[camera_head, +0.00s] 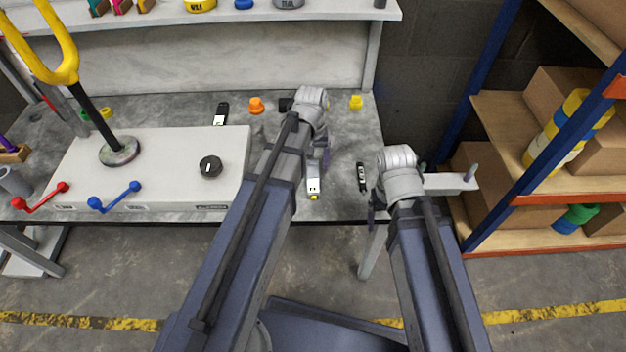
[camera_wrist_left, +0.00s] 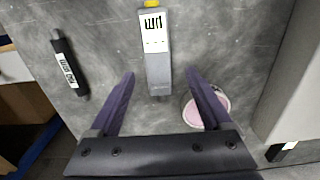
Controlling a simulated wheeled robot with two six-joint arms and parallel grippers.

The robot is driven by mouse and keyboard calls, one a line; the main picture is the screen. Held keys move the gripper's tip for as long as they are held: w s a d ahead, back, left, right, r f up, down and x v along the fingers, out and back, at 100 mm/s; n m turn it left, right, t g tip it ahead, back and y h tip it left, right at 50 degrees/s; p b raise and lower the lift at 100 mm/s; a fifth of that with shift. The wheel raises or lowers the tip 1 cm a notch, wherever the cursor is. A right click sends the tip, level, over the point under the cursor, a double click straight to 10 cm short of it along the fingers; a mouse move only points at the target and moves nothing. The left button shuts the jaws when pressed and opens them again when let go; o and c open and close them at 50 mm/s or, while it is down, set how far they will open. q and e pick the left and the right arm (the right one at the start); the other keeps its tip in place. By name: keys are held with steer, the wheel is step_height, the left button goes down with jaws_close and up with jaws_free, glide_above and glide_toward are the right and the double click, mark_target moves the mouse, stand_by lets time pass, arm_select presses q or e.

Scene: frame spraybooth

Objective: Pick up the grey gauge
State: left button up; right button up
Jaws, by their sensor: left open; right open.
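The grey gauge (camera_wrist_left: 158,72) lies on the worktop, a slim grey body with a white marked label and a yellow end. In the head view the gauge (camera_head: 313,186) shows just beyond my left wrist, its yellow end toward the front edge. My left gripper (camera_wrist_left: 161,75) is open above it, with one finger on each side of its grey end. Nothing is gripped. In the head view my left gripper (camera_head: 324,158) is partly hidden by its wrist. My right gripper (camera_head: 374,212) hangs near the front right table corner, mostly hidden by its arm.
A black labelled cylinder (camera_wrist_left: 69,66) lies to the left in the wrist view. A pinkish round disc (camera_wrist_left: 210,108) sits partly behind the right finger. A pale box (camera_head: 150,165) with a black knob (camera_head: 210,166) stands left. Orange (camera_head: 257,105) and yellow (camera_head: 356,102) pieces stand behind.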

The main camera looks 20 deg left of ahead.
mark_target(313, 173)
arm_select(q)
steer(key=f+b, duration=0.4)
steer(key=shift+d+f, duration=0.2)
steer(key=shift+f, duration=0.15)
steer(key=shift+r, duration=0.1)
steer(key=shift+c, duration=0.2)
jaws_close()
